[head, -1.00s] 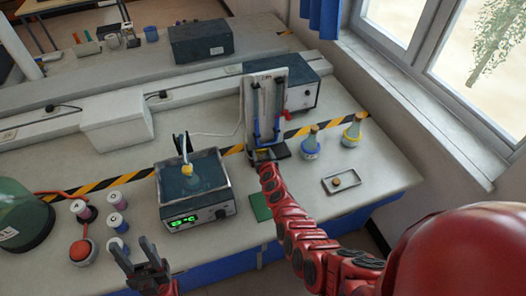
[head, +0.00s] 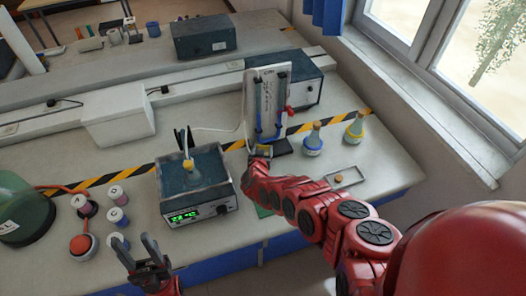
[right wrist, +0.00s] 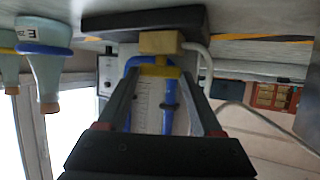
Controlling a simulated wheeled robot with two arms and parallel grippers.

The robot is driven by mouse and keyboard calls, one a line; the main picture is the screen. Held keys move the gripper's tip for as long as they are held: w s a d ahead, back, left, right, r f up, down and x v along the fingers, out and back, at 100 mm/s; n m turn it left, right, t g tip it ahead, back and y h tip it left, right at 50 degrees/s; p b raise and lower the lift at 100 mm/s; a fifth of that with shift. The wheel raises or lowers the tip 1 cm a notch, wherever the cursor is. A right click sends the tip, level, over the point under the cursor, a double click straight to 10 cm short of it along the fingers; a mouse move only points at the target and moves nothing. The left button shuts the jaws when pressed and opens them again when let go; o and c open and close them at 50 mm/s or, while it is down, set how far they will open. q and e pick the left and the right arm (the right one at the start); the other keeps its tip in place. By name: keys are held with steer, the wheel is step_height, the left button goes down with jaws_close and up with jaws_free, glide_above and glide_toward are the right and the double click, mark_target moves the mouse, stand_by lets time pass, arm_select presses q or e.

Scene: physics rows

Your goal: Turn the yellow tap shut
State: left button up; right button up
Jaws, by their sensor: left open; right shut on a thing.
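The yellow tap (head: 264,150) sits low on the front of a white upright panel (head: 251,100) with blue tubing. In the right wrist view the tap's yellow handle (right wrist: 160,72) lies between my fingers, below a yellow block (right wrist: 160,42) in the picture. My right gripper (head: 259,160) is shut on the tap; its fingers also show in the right wrist view (right wrist: 160,80). In the head view the gripper partly hides the tap. I cannot tell how far the tap is turned. My left gripper (head: 137,262) is open and empty at the bench's front edge.
A water bath with a green display (head: 194,187) stands left of the panel. Two stoppered flasks, one blue-ringed (head: 313,140) and one yellow-ringed (head: 354,130), stand to its right. A small tray (head: 343,181) lies in front of them. Several jars stand at left.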

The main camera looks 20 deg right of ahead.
steer(key=shift+w+a+f+m+g+h+b, duration=0.15)
steer(key=shift+m+g+h+b, duration=0.25)
steer(key=shift+b, duration=0.8)
steer(key=shift+m+h+b, duration=0.4)
steer(key=shift+b, duration=0.25)
steer(key=shift+a+m+g+h+b, duration=0.1)
steer(key=shift+m+g+h+b, duration=0.25)
steer(key=shift+b, duration=0.45)
steer(key=o, duration=1.4)
steer(key=shift+c, duration=0.2)
steer(key=shift+r, duration=0.2)
